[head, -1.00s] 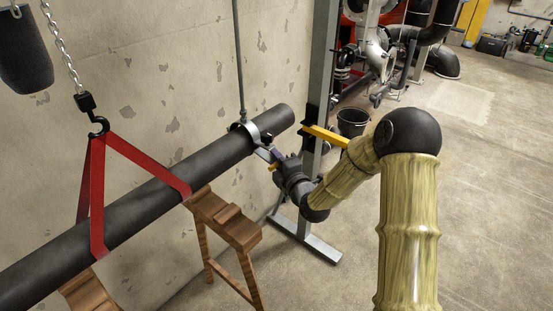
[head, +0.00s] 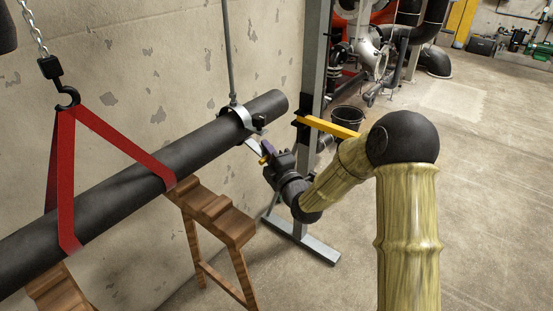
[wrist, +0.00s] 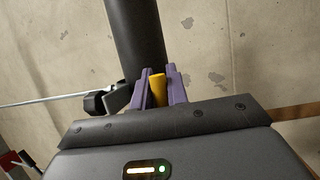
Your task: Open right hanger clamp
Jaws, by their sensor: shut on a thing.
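The right hanger clamp (head: 243,116) is a silver ring around the dark pipe (head: 150,165), near the pipe's right end, hung from a thin rod (head: 230,55). A flat silver piece (head: 253,146) of it slants down and right, away from the pipe, towards my gripper (head: 265,155). In the wrist view, my gripper (wrist: 162,90) has its purple fingers shut on a yellow handle (wrist: 158,90), just below the pipe. Part of the clamp (wrist: 116,98) and a dark knob (wrist: 95,103) show to the left. The handle's joint to the clamp is hidden.
A red sling (head: 66,180) on a chain hook holds the pipe at left. Wooden trestles (head: 215,215) stand below it. A grey steel post (head: 312,80) with a yellow arm (head: 328,126) is close behind my gripper. Open floor lies to the right.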

